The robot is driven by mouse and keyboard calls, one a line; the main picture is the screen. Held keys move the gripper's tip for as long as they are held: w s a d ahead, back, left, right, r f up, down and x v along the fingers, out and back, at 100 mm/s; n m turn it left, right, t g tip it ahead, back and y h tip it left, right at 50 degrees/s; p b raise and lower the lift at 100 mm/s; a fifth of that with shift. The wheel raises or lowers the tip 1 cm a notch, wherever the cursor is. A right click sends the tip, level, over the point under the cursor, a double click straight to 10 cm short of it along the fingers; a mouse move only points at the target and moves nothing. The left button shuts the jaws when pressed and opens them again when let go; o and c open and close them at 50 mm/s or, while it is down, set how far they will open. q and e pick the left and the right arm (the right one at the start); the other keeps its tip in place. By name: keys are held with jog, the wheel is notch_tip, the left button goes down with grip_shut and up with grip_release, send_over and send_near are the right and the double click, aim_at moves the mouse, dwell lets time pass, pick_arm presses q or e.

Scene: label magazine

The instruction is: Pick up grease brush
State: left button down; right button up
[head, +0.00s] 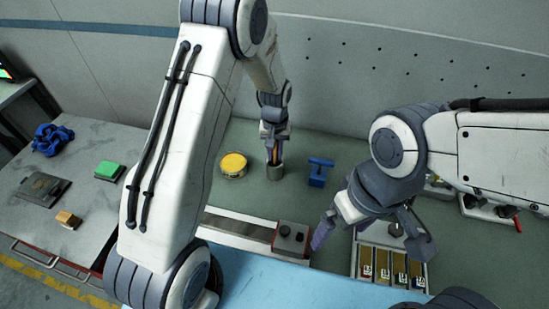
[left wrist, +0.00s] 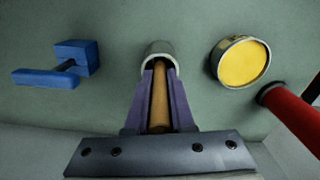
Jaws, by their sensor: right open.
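The grease brush shows as an orange-brown wooden handle (left wrist: 160,98), standing in a small grey cup (head: 275,172) on the green bench top. The cup also shows in the left wrist view (left wrist: 158,48). My left gripper (head: 273,137) points down over the cup. In the left wrist view its two purple fingers (left wrist: 159,92) lie close along both sides of the handle and look shut on it. The brush's lower end is hidden in the cup. My right gripper (head: 368,242) is open and empty, above the bench on the right.
A yellow-topped round tin (head: 233,165) stands left of the cup and a blue tool (head: 320,172) right of it. A tray of labelled slots (head: 362,268) lies under my right gripper. A red cylinder (left wrist: 292,118) shows near the tin. A side table (head: 110,143) holds several small objects.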

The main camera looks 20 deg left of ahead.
pick_arm(q)
jog(key=shift+r, duration=0.15)
jog(key=shift+r, duration=0.3)
notch_tip(320, 180, up, 8)
jog(key=b, duration=0.2)
jog(key=shift+r+b, duration=0.25)
jog(key=shift+b, duration=0.15)
jog(key=shift+r, duration=0.35)
dwell(1.5)
